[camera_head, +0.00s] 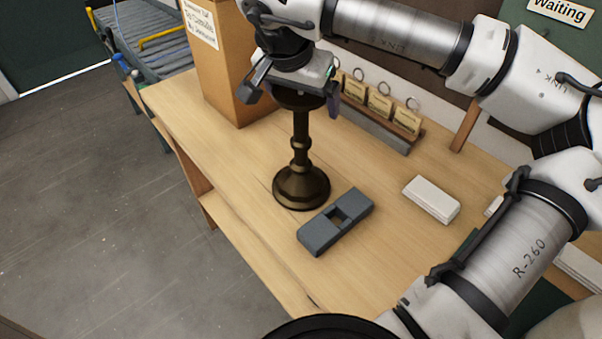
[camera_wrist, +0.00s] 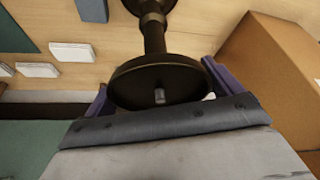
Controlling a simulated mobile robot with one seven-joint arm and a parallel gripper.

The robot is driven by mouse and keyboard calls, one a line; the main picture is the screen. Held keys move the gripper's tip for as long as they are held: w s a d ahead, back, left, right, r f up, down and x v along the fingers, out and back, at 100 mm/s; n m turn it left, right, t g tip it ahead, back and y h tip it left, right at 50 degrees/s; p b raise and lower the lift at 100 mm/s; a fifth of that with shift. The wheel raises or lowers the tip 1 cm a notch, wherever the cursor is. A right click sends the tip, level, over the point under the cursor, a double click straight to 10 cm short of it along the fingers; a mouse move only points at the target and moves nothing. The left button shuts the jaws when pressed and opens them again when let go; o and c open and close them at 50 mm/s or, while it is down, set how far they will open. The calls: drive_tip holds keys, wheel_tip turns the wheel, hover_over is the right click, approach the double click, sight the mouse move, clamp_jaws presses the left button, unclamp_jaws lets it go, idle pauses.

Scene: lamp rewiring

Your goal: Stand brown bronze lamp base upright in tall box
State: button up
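The brown bronze lamp base (camera_head: 300,137) stands upright on the workbench, its round foot down and its flat disc at the top. In the wrist view the lamp base (camera_wrist: 154,38) shows the disc close up, with a small metal stub on it. My gripper (camera_head: 292,97) is at the disc, with one finger on either side. The fingers are spread wide and look open; whether a pad touches the rim is hard to tell. The tall box (camera_head: 222,75) is brown cardboard with a paper label, standing left of the lamp. It also shows in the wrist view (camera_wrist: 270,75). Its opening is out of view.
A dark grey block with a square hole (camera_head: 318,236) lies in front of the lamp foot. A white block (camera_head: 431,199) lies to the right. A rack with tagged rings (camera_head: 380,105) stands behind. The bench's left front edge (camera_head: 235,223) is clear.

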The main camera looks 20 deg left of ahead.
drive_tip(key=c, duration=1.7)
drive_tip(key=shift+r, duration=0.15)
